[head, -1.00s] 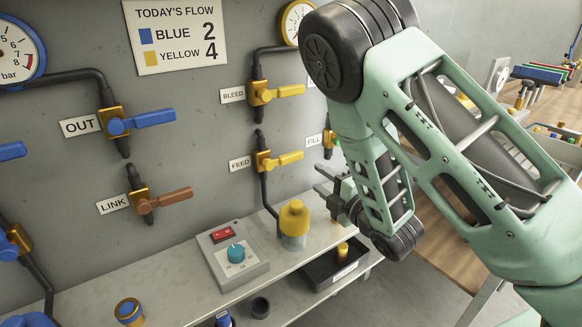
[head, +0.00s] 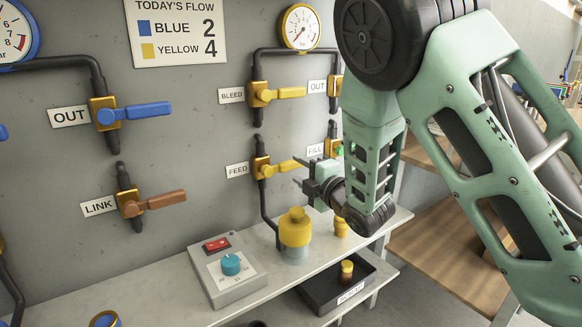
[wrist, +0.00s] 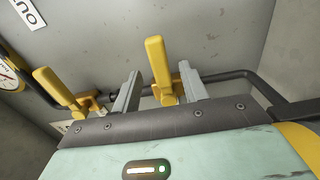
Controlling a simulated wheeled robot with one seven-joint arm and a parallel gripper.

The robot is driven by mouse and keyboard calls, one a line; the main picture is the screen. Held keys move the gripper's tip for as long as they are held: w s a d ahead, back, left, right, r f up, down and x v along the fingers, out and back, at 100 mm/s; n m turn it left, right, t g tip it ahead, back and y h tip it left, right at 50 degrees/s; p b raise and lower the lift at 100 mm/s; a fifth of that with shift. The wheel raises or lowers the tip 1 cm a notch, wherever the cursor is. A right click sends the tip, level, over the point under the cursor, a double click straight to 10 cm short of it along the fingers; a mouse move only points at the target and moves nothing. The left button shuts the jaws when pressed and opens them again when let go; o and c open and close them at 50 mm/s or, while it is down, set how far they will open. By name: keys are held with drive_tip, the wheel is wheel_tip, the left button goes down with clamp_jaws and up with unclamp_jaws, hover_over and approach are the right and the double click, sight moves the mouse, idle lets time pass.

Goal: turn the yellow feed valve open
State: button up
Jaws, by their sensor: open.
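The yellow feed valve (head: 283,167) is on the grey wall beside the FEED label (head: 237,170). Its yellow handle points right, across its upright pipe. My gripper (head: 304,173) is open at the handle's free end. In the wrist view, the feed handle (wrist: 158,68) shows between my two spread fingers (wrist: 158,90), with a visible gap on each side. I see no contact. The finger tips' exact depth along the handle is hard to tell.
The yellow bleed valve (head: 277,93) is above the feed valve and also shows in the wrist view (wrist: 55,88). The fill valve (head: 334,148) is close on the right, partly hidden by my arm. A yellow-capped jar (head: 295,228) and control box (head: 227,268) stand on the shelf below.

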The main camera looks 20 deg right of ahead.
sight(293, 166)
drive_tip(key=x, duration=0.4)
drive_tip(key=shift+w+a, duration=0.1)
drive_tip(key=shift+w, duration=0.3)
clamp_jaws()
